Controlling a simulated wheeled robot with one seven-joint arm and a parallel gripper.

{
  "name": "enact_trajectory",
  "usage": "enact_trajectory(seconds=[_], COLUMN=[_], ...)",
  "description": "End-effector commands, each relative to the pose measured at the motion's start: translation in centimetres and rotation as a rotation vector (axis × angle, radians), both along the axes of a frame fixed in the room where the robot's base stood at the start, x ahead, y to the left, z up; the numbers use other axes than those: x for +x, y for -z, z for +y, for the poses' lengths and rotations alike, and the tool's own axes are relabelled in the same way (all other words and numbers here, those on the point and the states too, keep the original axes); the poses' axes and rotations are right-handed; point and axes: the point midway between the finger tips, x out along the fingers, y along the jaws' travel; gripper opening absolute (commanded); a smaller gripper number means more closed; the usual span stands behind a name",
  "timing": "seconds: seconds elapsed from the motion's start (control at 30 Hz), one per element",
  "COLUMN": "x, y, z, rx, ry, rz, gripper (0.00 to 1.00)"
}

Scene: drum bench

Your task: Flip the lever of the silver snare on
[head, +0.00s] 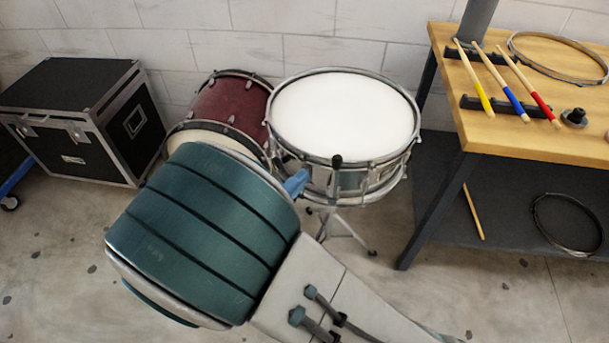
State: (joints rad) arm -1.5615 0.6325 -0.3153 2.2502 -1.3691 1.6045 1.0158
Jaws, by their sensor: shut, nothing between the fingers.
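The silver snare (345,115) stands on a stand in the middle of the head view, white head up, with a metal rim and shell. Its lever, with a black knob (337,161), is on the near side and sticks up to about rim height. My teal and grey arm fills the lower middle and hides part of the snare's near left side. A small blue end of my gripper (296,183) shows past the arm, just left of the lever and close to the shell. Most of the gripper is hidden, and I cannot tell whether it touches the snare.
A dark red drum (231,108) stands behind left of the snare, close to it. A black case (75,115) is at the far left. A wooden bench (448,70) with drumsticks and a hoop stands at the right. Some floor is clear between snare and bench.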

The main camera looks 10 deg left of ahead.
Motion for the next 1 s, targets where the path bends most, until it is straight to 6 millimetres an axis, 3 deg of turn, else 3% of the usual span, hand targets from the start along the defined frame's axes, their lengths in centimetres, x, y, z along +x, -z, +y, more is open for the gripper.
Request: enact_trajectory(seconds=[0.3,0.5,1.0], x=[-5.9,-8.6,-9.6], y=[-0.1,0.0,0.0], z=[3.4,4.9,5.4], rx=[0.001,0.001,0.000], ry=[0.002,0.004,0.005], rz=[0.000,0.000,0.000], gripper=[0.00,0.00,0.00])
